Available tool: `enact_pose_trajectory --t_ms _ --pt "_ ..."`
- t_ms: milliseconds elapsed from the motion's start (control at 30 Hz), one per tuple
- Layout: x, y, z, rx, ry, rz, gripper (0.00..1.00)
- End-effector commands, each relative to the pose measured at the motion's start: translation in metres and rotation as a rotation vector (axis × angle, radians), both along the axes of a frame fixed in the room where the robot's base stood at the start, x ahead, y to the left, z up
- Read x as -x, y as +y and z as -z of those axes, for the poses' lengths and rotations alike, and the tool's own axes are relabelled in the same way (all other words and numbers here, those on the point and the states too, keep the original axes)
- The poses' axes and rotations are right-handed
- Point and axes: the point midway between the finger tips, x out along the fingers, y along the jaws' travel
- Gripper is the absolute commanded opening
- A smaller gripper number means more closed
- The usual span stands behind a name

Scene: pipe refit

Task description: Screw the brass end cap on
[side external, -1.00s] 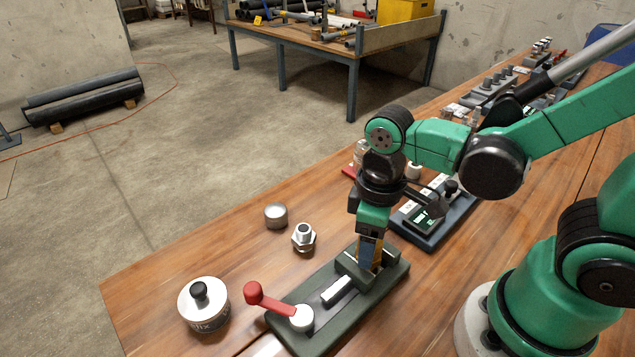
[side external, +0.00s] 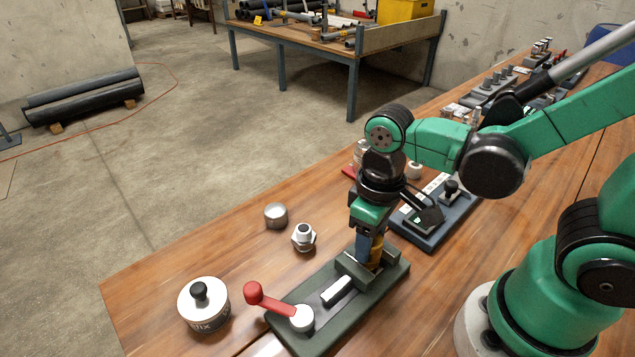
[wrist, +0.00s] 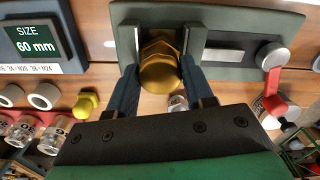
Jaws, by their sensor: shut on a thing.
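The brass end cap (wrist: 160,68) sits between the fingers of my gripper (wrist: 160,85) in the wrist view, with a hexagonal part showing behind its round end. My gripper (side external: 369,258) points down at the vise in the side view, and a bit of brass (side external: 377,255) shows at its fingers. The gripper is shut on the cap. The cap stands between the jaws of the green vise (side external: 352,267). The fingers and jaws hide the thread and whatever the cap sits on.
The vise's red handle (side external: 270,301) sticks up at the front left. A lidded tin (side external: 204,308), a steel fitting (side external: 304,238) and a grey cap (side external: 276,216) stand left of the vise. A size display block (side external: 430,222) stands behind it.

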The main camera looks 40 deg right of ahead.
Motion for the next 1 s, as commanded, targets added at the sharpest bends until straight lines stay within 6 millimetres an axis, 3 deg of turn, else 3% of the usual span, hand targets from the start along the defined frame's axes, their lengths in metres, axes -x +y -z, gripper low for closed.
enact_pose_trajectory --t_ms 200,533,800,1000 --pt "0.0 0.0 0.0001 0.0 0.0 0.259 0.0" --pt "0.0002 -0.0002 0.0002 0.001 0.001 0.311 0.0" --pt "0.0003 -0.0005 0.0004 0.003 0.0 0.712 0.0" --pt "0.0003 -0.0005 0.0004 0.002 0.001 0.803 0.0"
